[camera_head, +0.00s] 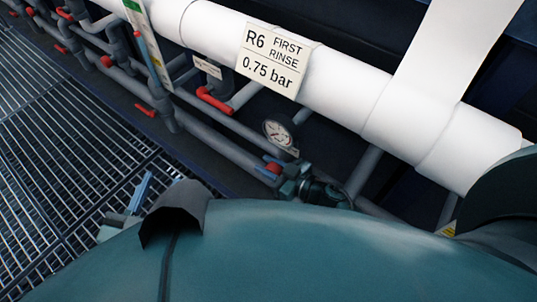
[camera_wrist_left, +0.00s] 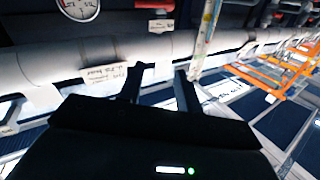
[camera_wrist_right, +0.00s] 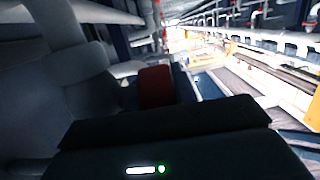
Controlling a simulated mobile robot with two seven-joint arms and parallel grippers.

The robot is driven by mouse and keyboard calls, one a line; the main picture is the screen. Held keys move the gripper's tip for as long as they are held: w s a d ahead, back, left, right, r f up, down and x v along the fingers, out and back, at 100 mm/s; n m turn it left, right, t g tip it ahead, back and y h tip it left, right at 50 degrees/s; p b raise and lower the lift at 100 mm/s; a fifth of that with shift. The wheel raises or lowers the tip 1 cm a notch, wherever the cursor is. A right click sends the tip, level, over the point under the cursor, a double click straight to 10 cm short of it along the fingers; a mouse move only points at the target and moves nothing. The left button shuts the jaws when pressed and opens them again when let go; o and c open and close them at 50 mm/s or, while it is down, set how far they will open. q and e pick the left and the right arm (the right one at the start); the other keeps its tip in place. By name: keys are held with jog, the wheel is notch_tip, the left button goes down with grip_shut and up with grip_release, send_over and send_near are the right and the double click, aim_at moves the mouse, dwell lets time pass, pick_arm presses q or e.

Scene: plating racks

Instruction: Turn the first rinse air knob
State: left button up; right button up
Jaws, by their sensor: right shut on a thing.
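The red air knob (camera_head: 274,168) sits below the round pressure gauge (camera_head: 279,133) and the sign "R6 FIRST RINSE 0.75 bar" (camera_head: 273,58). My right gripper (camera_head: 268,166) is shut on this knob, with fingers at its sides. In the right wrist view the knob (camera_wrist_right: 156,87) fills the space by the fingers, and its stem is hidden. How far the knob is turned cannot be told. My left gripper (camera_head: 140,193) is at the lower left over the grating, partly hidden by my arm. In the left wrist view its fingers (camera_wrist_left: 159,80) stand apart with nothing between them.
A thick white pipe (camera_head: 340,88) runs across above the knob. Thin grey pipes (camera_head: 222,143) run below it. A red lever (camera_head: 213,99) and several more red handles lie to the left. Metal grating (camera_head: 75,150) is open floor at left.

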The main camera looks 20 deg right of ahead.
jog(key=shift+a+r+p, duration=0.1)
jog(key=shift+r+p, duration=0.35)
jog(key=shift+p, duration=0.25)
jog(key=g+p, duration=0.1)
jog(key=p, duration=0.1)
jog(key=shift+f+h+p, duration=0.15)
jog(key=shift+h+p, duration=0.2)
jog(key=shift+h, duration=0.05)
jog(key=shift+f+p, duration=0.25)
jog(key=shift+p, duration=0.4)
jog(key=shift+f+g, duration=0.2)
jog(key=shift+g, duration=0.1)
pick_arm(q)
jog(key=a+n+g+y, duration=0.1)
jog(key=s+a+r+n+g+y, duration=0.1)
jog(key=g, duration=0.1)
jog(key=shift+s+r, duration=0.2)
jog(key=shift+s, duration=0.05)
pick_arm(e)
jog(key=o, duration=0.7)
